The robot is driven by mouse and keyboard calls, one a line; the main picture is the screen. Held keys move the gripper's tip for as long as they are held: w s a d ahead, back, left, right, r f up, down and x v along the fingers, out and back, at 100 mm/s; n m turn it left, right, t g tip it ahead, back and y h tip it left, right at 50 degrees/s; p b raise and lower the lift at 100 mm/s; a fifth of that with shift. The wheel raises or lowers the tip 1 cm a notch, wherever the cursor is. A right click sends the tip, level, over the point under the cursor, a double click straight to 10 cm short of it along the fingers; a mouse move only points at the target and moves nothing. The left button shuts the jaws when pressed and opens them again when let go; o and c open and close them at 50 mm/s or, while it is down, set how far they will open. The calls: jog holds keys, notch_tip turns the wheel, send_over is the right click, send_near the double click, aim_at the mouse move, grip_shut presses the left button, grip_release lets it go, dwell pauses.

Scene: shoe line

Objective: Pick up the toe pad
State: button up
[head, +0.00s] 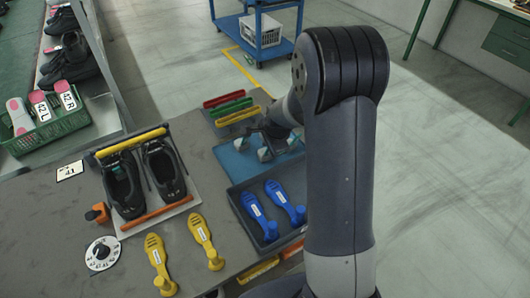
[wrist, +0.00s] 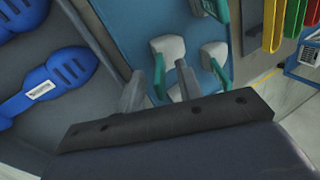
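Several small grey pads with green handles, which look like the toe pads, sit on a blue mat (head: 232,165). In the wrist view, one grey pad (wrist: 167,46) has its green handle (wrist: 160,75) between the fingers of my gripper (wrist: 159,85). The fingers are apart, with gaps showing beside the handle. A second pad (wrist: 214,54) is just right of the right finger, and a third (wrist: 202,8) is at the top. In the head view, pads (head: 265,155) show on the mat, and my arm partly hides my gripper (head: 272,138).
A dark tray (head: 240,210) holds two blue shoe forms (head: 258,215). Red, green and yellow holders (head: 232,106) lie behind the mat. Two black shoes (head: 122,185) stand in a rack at left. Two yellow forms (head: 158,262) and a round dial (head: 101,254) lie in front.

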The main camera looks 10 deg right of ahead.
jog(key=shift+x, duration=0.75)
grip_shut()
